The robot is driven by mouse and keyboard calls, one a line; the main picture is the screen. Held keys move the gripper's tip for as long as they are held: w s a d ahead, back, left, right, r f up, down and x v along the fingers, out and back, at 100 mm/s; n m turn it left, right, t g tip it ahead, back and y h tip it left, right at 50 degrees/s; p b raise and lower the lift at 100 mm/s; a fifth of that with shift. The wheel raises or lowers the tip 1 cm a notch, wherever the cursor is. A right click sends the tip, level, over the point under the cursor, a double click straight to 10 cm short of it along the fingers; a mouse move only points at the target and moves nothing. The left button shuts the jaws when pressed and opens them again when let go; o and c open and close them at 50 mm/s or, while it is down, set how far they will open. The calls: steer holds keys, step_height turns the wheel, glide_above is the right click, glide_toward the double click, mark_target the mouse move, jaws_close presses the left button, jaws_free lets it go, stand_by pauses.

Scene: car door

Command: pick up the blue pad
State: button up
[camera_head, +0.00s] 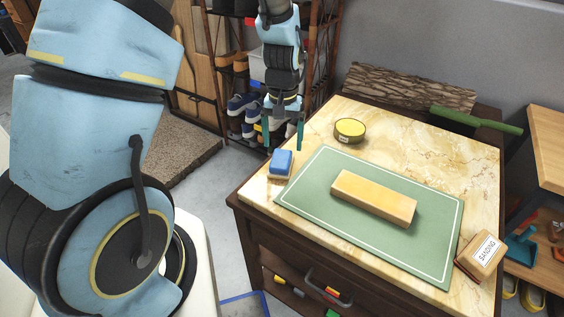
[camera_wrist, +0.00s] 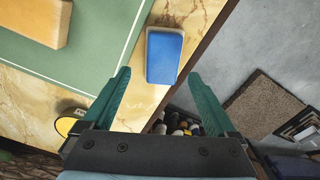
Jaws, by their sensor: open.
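The blue pad (camera_head: 281,163) is a small block with a blue top and a tan lower part. It lies on the marble top near its left edge, beside the green mat (camera_head: 300,212). In the wrist view the blue pad (camera_wrist: 164,56) lies ahead of the fingertips, roughly between their lines. My gripper (camera_head: 283,136) is open and empty, above and behind the pad in the head view. Its two green fingers also show in the wrist view (camera_wrist: 159,75), apart from the pad.
A wooden block (camera_head: 374,198) lies on the mat. A round yellow tin (camera_head: 350,130) stands behind it. A shoe rack (camera_head: 240,75) stands beyond the cabinet.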

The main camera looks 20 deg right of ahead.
mark_target(281, 158)
steer(key=shift+a+f+p, duration=0.15)
steer(key=shift+f+p, duration=0.3)
steer(key=shift+f, duration=1.3)
steer(key=shift+a+f+p, duration=0.1)
steer(key=shift+f+p, duration=0.3)
steer(key=shift+f, duration=1.35)
steer(key=c, duration=1.3)
steer(key=shift+c, duration=0.2)
steer(key=shift+r, duration=0.15)
step_height(281, 158, up, 10)
steer(key=shift+f+b, duration=0.1)
steer(key=shift+b, duration=0.8)
steer(key=o, duration=1)
steer(key=shift+c, duration=0.2)
steer(key=c, duration=0.6)
